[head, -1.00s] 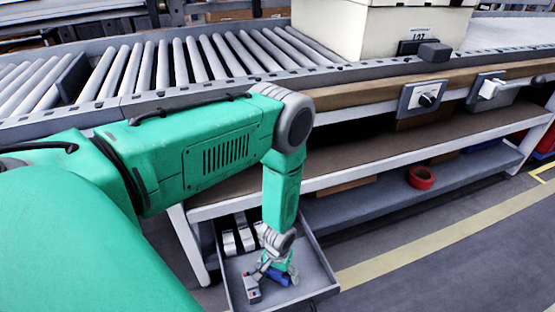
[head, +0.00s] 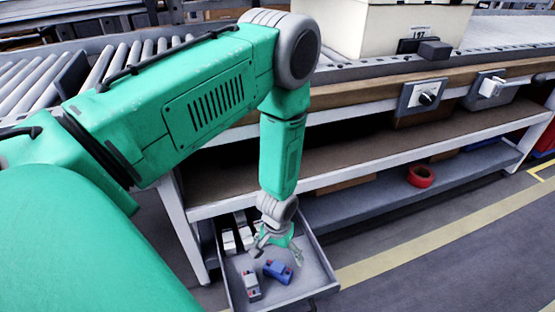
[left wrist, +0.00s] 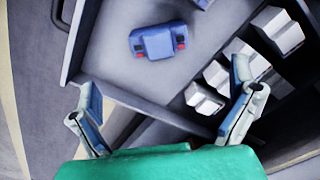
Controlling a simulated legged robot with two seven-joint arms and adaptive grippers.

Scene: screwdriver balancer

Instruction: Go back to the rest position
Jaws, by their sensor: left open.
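My left gripper (head: 277,256) is open and empty above the grey tray (head: 322,262) under the conveyor bench. Its two fingers are spread wide in the left wrist view (left wrist: 163,80). A blue block-like part (head: 278,271) with red bits lies on the tray floor just below the gripper, apart from the fingers. It also shows in the left wrist view (left wrist: 158,42). A grey part (head: 251,285) with a red mark lies to its left in the tray. My right gripper is not in view.
White parts (head: 229,242) sit at the tray's back left. The bench's white shelf frame (head: 350,180) stands close behind my forearm. A roller conveyor (head: 130,55) and a pale box (head: 395,30) are above. A red ring (head: 421,176) lies on the lower shelf. The floor at right is clear.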

